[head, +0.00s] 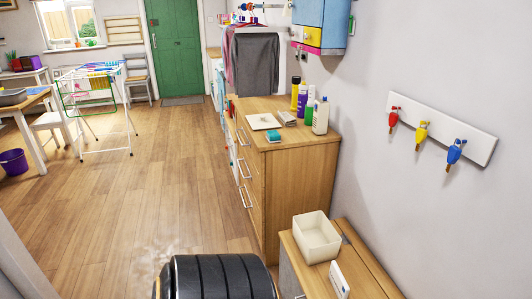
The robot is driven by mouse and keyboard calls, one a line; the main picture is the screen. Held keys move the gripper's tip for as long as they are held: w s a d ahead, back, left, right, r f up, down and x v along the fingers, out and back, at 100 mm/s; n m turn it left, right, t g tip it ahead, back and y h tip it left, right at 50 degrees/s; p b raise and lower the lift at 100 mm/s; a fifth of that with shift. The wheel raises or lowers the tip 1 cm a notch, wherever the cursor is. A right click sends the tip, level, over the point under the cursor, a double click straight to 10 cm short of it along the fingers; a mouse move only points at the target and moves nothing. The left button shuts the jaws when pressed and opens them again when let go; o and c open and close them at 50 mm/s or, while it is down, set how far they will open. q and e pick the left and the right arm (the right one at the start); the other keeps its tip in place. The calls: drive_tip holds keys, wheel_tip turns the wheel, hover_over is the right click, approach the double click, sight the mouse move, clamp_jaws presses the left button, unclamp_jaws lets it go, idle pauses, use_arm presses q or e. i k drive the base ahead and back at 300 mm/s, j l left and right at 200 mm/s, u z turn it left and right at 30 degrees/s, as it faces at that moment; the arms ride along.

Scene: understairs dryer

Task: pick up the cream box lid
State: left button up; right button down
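A flat cream piece that looks like the cream box lid (264,122) lies on top of the wooden drawer cabinet (300,175), near its left edge. A small mark or item seems to be on it, too small to tell. An open, empty cream box (316,240) stands on the lower wooden unit (368,272) in front, apart from the lid. Neither of my grippers is in view.
A teal item (273,136) and a grey item (287,116) lie close to the lid. Several bottles (320,116) stand to its right by the wall. A white card-like item (339,279) is by the box. The floor (150,200) left of the cabinet is clear.

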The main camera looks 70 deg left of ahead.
sight(263, 121)
drive_tip(key=u, duration=1.9)
